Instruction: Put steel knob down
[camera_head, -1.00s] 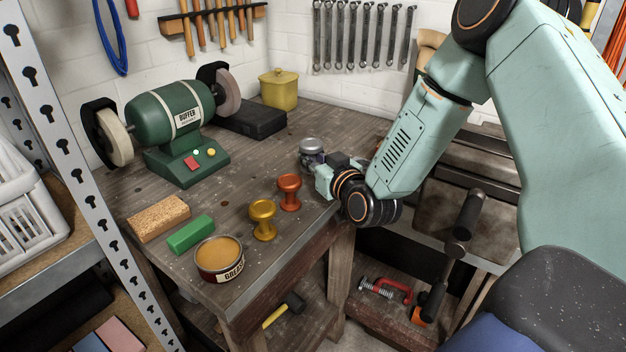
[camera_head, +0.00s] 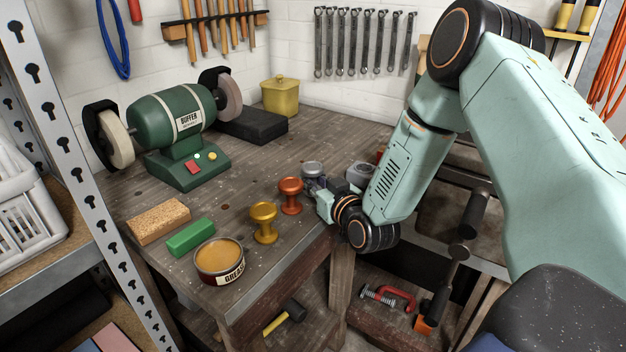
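The steel knob (camera_head: 312,168) is at the bench's right side, just behind and right of the orange-red knob (camera_head: 291,196). Its round top shows; its lower part is mostly hidden by my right gripper (camera_head: 316,184). The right gripper reaches in from the right, low over the bench, with its fingers around the knob's lower part. It looks shut on the knob. I cannot tell whether the knob's base touches the bench. A gold knob (camera_head: 263,223) stands upright in front of the orange-red one. My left gripper is not in view.
The wooden bench (camera_head: 330,128) also holds a green buffer (camera_head: 170,130), a tan block (camera_head: 158,219), a green bar (camera_head: 191,238), a grease tin (camera_head: 219,258), a black box (camera_head: 252,126) and a yellow pot (camera_head: 281,96). A grey round part (camera_head: 360,173) sits behind the gripper. The bench middle is clear.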

